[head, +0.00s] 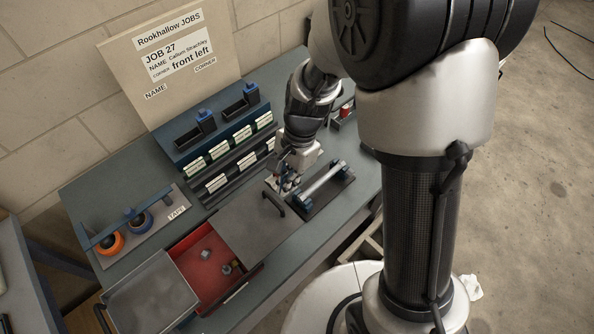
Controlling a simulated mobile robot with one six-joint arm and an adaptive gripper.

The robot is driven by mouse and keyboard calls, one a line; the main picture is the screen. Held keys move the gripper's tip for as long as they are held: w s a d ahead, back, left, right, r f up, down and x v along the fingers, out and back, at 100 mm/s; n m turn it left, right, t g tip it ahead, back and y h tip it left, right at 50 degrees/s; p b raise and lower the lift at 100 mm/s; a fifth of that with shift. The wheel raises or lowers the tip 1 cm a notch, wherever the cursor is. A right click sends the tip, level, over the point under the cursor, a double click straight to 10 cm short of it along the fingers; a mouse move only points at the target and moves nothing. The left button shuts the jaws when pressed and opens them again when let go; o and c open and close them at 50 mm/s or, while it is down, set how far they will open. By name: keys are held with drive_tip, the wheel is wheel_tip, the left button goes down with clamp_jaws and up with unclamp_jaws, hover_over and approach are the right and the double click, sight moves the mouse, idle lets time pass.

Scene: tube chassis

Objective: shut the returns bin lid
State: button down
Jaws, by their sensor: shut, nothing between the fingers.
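The returns bin appears to be the open red-lined bin (192,262) at the front of the bench, with several small parts inside. A flat grey panel (247,226) lies at its right, with a dark bar handle (274,204) at its far right end. A second grey panel (150,297) with a handle (102,319) lies at its left. I cannot tell for certain which panel is the lid. My gripper (287,184) is shut and empty, low beside the right panel's handle. Whether it touches the handle cannot be told; the fingertips are small and partly hidden.
A silver tube (322,181) in blue holders lies just right of my gripper. Racks of white labelled boxes (228,147) stand behind. Tape rolls (110,243) sit on a holder at the left. A job board (172,55) stands at the back.

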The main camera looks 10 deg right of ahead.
drive_tip(key=shift+s+a+f, duration=0.1)
drive_tip(key=shift+s+a, duration=0.2)
drive_tip(key=shift+a, duration=0.15)
drive_tip(key=p, duration=0.2)
hover_over(253, 223)
drive_tip(key=s+a, duration=0.2)
drive_tip(key=a, duration=0.1)
drive_tip(key=shift+s, duration=0.2)
drive_tip(key=shift+w, duration=0.1)
drive_tip(key=shift+w+d+p, duration=0.2)
drive_tip(key=shift+d+p, duration=0.1)
drive_tip(key=shift+w+d+r+p, duration=0.3)
drive_tip(key=shift+w+d, duration=0.15)
drive_tip(key=shift+d, duration=0.2)
drive_tip(key=shift+w+d+r+p, duration=0.25)
drive_tip(key=shift+w+d, duration=0.15)
drive_tip(key=shift+d, duration=0.2)
drive_tip(key=p+v, duration=0.3)
drive_tip(key=v, duration=0.6)
drive_tip(key=shift+r, duration=0.35)
drive_tip(key=shift+w+d, duration=0.15)
drive_tip(key=shift+d, duration=0.05)
